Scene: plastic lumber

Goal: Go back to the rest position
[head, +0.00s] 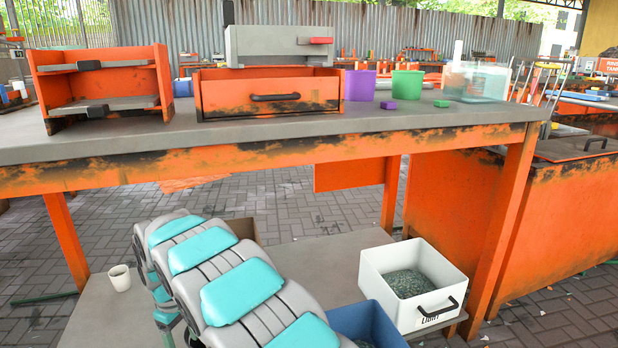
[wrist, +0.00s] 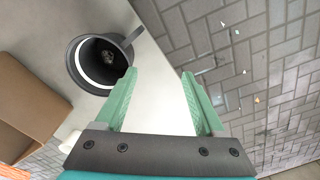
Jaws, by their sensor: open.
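My gripper (wrist: 158,73) is open in the wrist view, its two green fingers apart with nothing between them. Bare grey shelf shows between the fingers. A dark grey mug (wrist: 118,48) with a pale inner ring is up and left of the left fingertip, apart from it as far as I can tell. My arm, grey with turquoise pads, reaches over the lower shelf in the head view; the fingers cannot be made out there. A white cup (head: 119,279) stands on that shelf, left of my arm.
The orange workbench (head: 300,160) spans above the lower shelf, with legs at both sides. A white crate (head: 440,272) and a blue bin (head: 372,322) stand right of my arm. A brown box (wrist: 28,95) lies left in the wrist view. Paved floor (wrist: 225,45) is at right.

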